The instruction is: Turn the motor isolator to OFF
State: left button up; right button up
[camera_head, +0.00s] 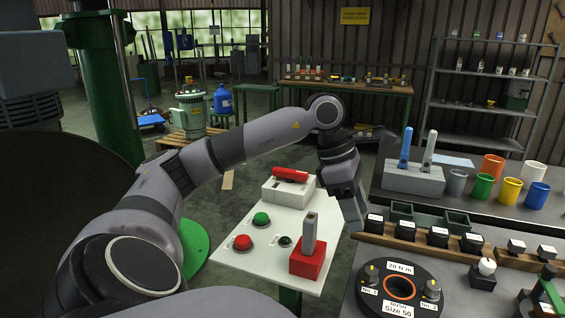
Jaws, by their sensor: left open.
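A small white panel table (262,268) stands in the middle foreground. At its back is a white box with a red bar-shaped handle (290,174) on top, lying roughly left to right; it looks like the motor isolator, but I cannot read its label. Nearer me on the panel is a red block (307,262) with an upright grey lever-like piece. My left gripper (352,214) hangs fingers down near the panel's right edge, right of the white box and apart from the handle. It is open and appears empty; its fingertips are seen edge-on. My right gripper is out of view.
A green button (261,219) and a red button (243,242) sit on the panel's left side. To the right, a dark bench holds a wooden block rack (405,243), a round black fixture (370,298) and coloured cups (484,186). My left arm arches over the panel's back.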

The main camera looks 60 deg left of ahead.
aim_at(291, 175)
jog(key=i+j, duration=0.1)
jog(key=j, duration=1.7)
